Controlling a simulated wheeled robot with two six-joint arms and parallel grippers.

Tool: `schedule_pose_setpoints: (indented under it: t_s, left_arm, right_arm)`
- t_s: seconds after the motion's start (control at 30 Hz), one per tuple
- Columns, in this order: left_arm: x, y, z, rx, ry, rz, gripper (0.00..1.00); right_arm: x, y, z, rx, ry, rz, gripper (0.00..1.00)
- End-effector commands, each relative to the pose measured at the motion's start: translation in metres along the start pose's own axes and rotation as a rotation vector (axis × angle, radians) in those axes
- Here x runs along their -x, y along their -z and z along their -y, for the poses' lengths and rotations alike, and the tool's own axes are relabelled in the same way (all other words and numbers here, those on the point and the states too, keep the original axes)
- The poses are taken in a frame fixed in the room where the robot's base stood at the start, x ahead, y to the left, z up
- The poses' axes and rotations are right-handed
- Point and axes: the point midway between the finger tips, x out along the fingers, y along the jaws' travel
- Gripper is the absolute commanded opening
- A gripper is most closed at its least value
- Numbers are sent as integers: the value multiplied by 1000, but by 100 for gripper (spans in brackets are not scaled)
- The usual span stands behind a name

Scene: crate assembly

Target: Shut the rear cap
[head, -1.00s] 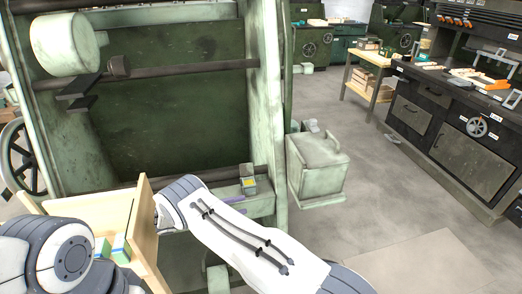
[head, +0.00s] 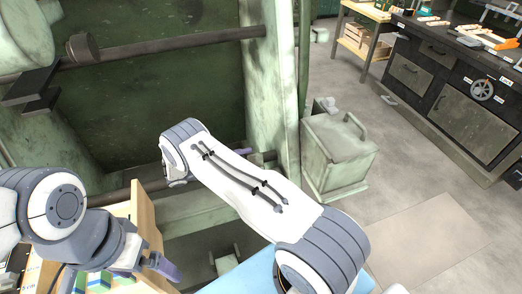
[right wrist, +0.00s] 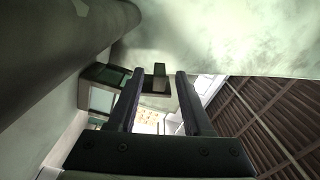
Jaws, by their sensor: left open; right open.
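A pale wooden crate (head: 137,206) shows at the lower left of the head view, with green and white items (head: 97,281) inside its near part. I cannot tell which of its panels is the rear cap; my left arm hides part of the crate. My left gripper (head: 160,264) is open at the crate's right side, one purple fingertip showing; whether it touches the wood is unclear. In the right wrist view my right gripper (right wrist: 158,100) is open and empty.
A large green machine frame (head: 278,90) stands close behind the crate, with a horizontal bar across it. A green metal box (head: 338,160) stands to its right. A dark workbench (head: 435,85) is at the far right.

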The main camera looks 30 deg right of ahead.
Motion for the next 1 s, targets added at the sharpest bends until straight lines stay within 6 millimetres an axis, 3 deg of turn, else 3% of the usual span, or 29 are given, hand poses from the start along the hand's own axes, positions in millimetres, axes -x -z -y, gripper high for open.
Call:
schedule_pose_setpoints:
  t_s: [0.1,0.3,0.73,0.77,0.87,0.9,1.0]
  left_arm:
    - [8,0,-1,0,0,0,100]
    - [13,1,-1,0,0,0,100]
    - [14,1,-1,0,0,0,100]
    - [14,1,-1,0,0,0,100]
    - [14,1,-1,0,0,0,100]
    - [14,1,-1,0,0,0,100]
    - [14,1,-1,0,0,0,100]
  right_arm:
    - [-24,1,2,2,0,-3,50]
    - [-51,1,1,1,0,0,50]
    - [-62,0,0,1,1,4,50]
    - [-62,0,0,1,1,4,42]
    - [-62,0,0,1,0,4,4]
    - [-61,0,0,1,0,4,0]
    - [-61,0,0,1,0,4,0]
